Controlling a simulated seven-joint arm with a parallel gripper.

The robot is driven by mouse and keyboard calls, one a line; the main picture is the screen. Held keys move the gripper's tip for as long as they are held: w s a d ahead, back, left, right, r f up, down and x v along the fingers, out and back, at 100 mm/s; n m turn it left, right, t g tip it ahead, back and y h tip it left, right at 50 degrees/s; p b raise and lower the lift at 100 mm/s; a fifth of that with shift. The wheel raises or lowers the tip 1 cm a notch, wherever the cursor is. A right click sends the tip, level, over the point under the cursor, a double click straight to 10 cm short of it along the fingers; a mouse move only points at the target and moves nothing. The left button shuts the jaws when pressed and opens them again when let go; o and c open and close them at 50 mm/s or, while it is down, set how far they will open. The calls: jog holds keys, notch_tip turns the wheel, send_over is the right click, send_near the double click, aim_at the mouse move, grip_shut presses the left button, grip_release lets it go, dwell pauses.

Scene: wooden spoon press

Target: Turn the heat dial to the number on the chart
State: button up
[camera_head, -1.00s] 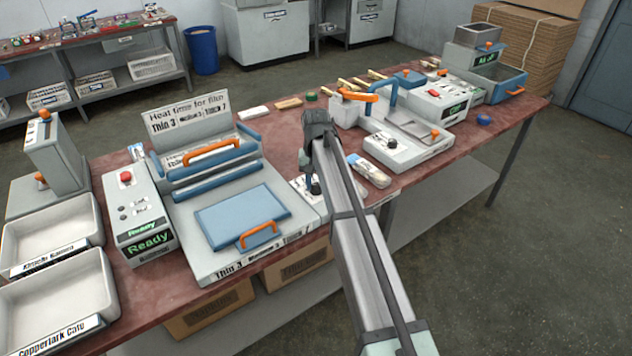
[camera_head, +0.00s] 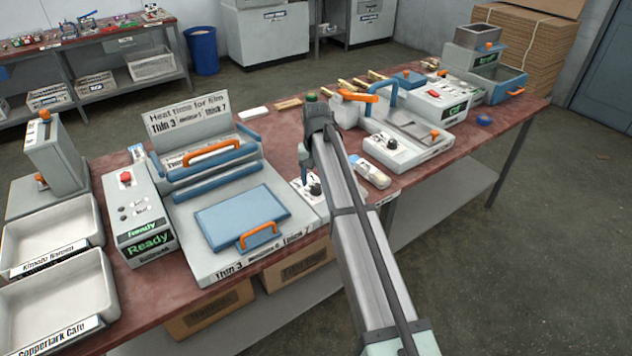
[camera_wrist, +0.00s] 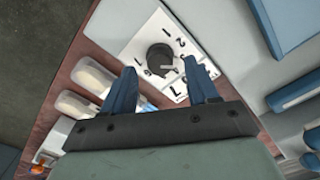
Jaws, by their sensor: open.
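The heat dial is a round black knob (camera_wrist: 158,58) on a white panel with printed numbers. The 1 and 2 read clearly in the wrist view; where the knob points is hard to tell. In the head view the dial (camera_head: 314,189) sits at the right end of the press with the blue plate.
A grey box (camera_head: 148,225) with a green "Ready" display and red button stands left of the press. White packets (camera_wrist: 85,92) lie beside the dial panel. Another machine (camera_head: 410,140) with orange handles stands to the right. The red table's front edge is close to the dial.

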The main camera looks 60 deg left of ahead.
aim_at(316, 185)
notch_tip(316, 185, up, 12)
dwell(0.4)
jog(key=shift+f, duration=0.15)
dwell(0.3)
